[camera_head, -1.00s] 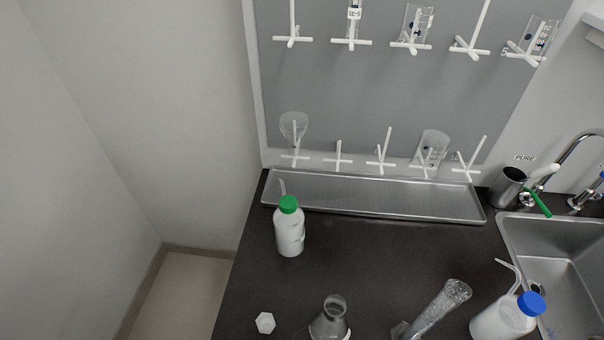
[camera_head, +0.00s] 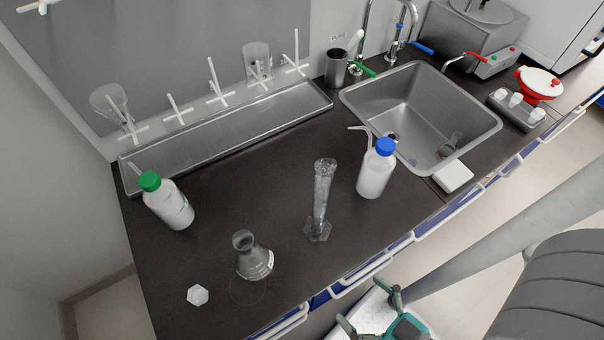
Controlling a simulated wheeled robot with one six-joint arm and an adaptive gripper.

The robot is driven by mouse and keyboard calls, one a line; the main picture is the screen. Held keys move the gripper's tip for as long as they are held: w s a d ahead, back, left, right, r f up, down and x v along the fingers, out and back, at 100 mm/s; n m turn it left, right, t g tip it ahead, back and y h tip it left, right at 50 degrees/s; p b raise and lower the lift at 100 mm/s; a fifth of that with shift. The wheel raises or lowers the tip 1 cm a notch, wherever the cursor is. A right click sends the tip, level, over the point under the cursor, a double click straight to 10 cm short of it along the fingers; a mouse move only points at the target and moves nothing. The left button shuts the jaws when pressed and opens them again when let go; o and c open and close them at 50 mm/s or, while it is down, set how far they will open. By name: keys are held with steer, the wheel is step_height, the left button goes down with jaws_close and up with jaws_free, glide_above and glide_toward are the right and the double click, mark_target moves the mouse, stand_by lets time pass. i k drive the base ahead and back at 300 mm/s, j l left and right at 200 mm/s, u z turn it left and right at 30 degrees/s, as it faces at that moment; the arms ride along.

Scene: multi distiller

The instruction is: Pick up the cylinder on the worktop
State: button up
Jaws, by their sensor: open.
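The cylinder (camera_head: 320,200) is a tall, clear graduated cylinder with a wide foot. It stands upright on the dark worktop (camera_head: 255,175), between a conical flask and a blue-capped wash bottle. My gripper (camera_head: 366,307), with teal fingers, shows at the bottom of the head view, in front of the worktop's front edge. Its two fingers are apart, with nothing seen held between them. It is well apart from the cylinder, nearer the camera and to the lower right. The lower part of the gripper is cut off by the frame.
The flask (camera_head: 254,258) stands left of the cylinder and the blue-capped bottle (camera_head: 376,170) right of it. A green-capped bottle (camera_head: 168,203) and a small white hexagonal piece (camera_head: 197,295) are farther left. A metal tray (camera_head: 230,130) lies along the back. The sink (camera_head: 420,100) is at right.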

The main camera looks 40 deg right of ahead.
mark_target(316, 228)
steer(key=k+l+u, duration=0.2)
steer(key=u, duration=0.25)
steer(key=k+l+u, duration=0.1)
steer(key=k+u, duration=0.75)
steer(key=i, duration=0.1)
